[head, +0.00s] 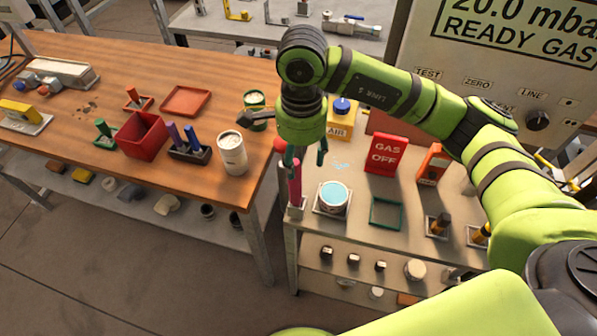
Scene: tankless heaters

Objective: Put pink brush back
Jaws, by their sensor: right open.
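The pink brush (295,188) stands upright near the left edge of the grey table, with its lower end at a small pale base. My right gripper (306,156) is above it, pointing down with its dark green fingers apart. The brush's upper end is close to the left finger. I cannot tell whether they touch or whether the brush is between the fingers. My left gripper is not in view.
A white can with blue contents (333,196) stands just right of the brush. A red GAS OFF sign (386,154) and an empty green frame (385,213) are farther right. The wooden table (200,70) at left holds a red box (141,137) and a white canister (232,155).

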